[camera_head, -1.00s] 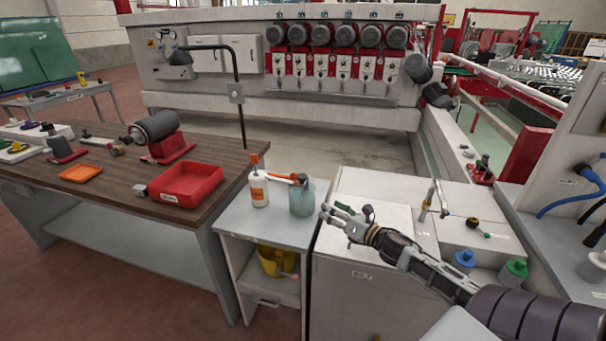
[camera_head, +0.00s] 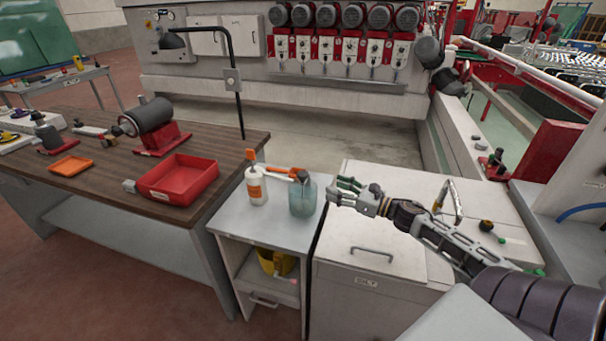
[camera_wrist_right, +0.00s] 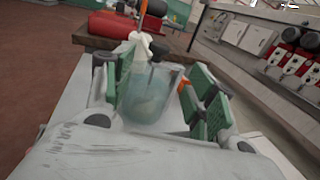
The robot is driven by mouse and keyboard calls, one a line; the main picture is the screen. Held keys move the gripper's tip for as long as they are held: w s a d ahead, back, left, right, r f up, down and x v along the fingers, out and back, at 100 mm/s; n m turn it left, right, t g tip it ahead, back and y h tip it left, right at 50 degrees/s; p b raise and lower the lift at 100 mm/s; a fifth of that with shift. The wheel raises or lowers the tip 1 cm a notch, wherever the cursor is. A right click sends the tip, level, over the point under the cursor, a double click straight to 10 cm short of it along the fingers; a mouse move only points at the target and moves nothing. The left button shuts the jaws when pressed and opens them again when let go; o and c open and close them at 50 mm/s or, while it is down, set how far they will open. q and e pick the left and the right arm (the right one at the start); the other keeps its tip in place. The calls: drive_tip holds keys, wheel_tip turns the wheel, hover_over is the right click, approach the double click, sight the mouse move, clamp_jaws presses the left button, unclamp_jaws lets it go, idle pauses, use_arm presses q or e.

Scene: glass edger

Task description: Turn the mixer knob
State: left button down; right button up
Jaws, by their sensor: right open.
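A translucent blue-green jar (camera_head: 303,197) stands on the small grey cabinet, with a dark knob-like top (camera_head: 302,176) and an orange part beside it. I cannot tell for sure whether this dark top is the mixer knob. My right gripper (camera_head: 340,191) is open and empty, just right of the jar and pointing at it. In the right wrist view the jar (camera_wrist_right: 148,98) shows between the spread green-padded fingers, with its dark top (camera_wrist_right: 158,48) above. My left gripper is not in view.
A white bottle (camera_head: 257,187) with an orange cap stands left of the jar. A red tray (camera_head: 180,178) lies on the wooden bench.

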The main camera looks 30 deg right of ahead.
sight(303, 173)
drive_tip(key=shift+w, duration=0.2)
drive_tip(key=shift+p+x, duration=0.5)
drive_tip(key=shift+x, duration=6.2)
drive_tip(key=shift+c, duration=0.5)
drive_tip(key=c, duration=0.9)
